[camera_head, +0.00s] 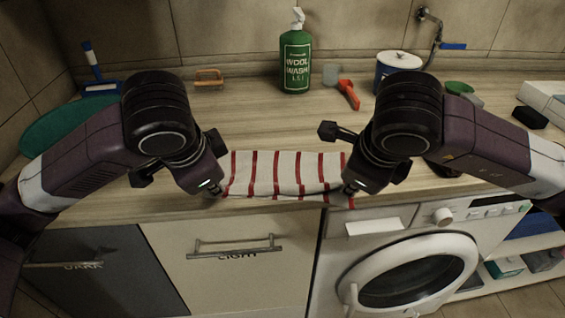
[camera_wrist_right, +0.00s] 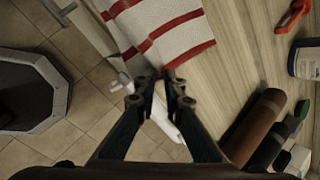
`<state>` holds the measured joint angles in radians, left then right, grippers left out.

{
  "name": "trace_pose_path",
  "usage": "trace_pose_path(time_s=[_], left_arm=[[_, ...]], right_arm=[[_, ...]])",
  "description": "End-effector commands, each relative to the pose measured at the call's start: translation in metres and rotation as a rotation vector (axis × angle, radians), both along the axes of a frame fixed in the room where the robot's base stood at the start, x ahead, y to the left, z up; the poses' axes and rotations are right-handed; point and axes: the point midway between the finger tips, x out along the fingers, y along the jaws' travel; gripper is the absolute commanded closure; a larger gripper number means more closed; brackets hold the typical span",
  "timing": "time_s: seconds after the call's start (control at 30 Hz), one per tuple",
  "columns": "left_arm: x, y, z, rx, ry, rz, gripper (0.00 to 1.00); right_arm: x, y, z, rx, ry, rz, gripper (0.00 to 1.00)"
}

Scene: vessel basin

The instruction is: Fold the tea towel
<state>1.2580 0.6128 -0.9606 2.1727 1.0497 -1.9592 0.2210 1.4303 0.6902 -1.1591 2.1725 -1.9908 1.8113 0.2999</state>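The tea towel (camera_head: 287,170), white with red stripes, lies on the wooden counter near its front edge. Its near edge runs between my two grippers, with a dark line under it. My left gripper (camera_head: 220,194) is at its near left corner and appears closed on it; the fingertips are small here. My right gripper (camera_head: 347,197) is at the near right corner. In the right wrist view the fingers (camera_wrist_right: 162,84) are close together at the corner of the towel (camera_wrist_right: 170,30), pinching it. Part of the towel there overlaps itself.
A green wool wash bottle (camera_head: 296,64), an orange-red tool (camera_head: 349,94) and a white-lidded pot (camera_head: 397,66) stand behind the towel. A brush (camera_head: 207,78) lies further left. Below are the light laundry drawer (camera_head: 236,270) and the washing machine (camera_head: 415,270).

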Motion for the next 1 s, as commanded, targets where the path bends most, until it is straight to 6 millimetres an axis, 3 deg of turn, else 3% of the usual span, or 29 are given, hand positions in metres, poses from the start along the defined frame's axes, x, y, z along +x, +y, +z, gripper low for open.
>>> trace_pose_path(time_s=[0.2, 0.47, 0.67, 1.0], left_arm=[[0.0, 0.0, 0.0, 0.0, 0.0, 0.0, 0.68], [-0.001, 0.0, 0.003, 0.0, -0.001, -0.001, 0.68], [-0.01, 0.0, 0.03, 0.001, -0.005, 0.0, 0.68], [-0.044, 0.001, 0.073, 0.002, -0.006, 0.0, 0.68]], right_arm=[[0.0, 0.0, 0.0, 0.0, 0.0, 0.0, 0.68], [-0.001, 0.0, 0.003, 0.001, -0.001, 0.0, 0.68], [-0.011, 0.001, 0.029, 0.001, -0.005, 0.002, 0.68], [-0.044, 0.001, 0.072, 0.0, -0.003, 0.003, 0.68]])
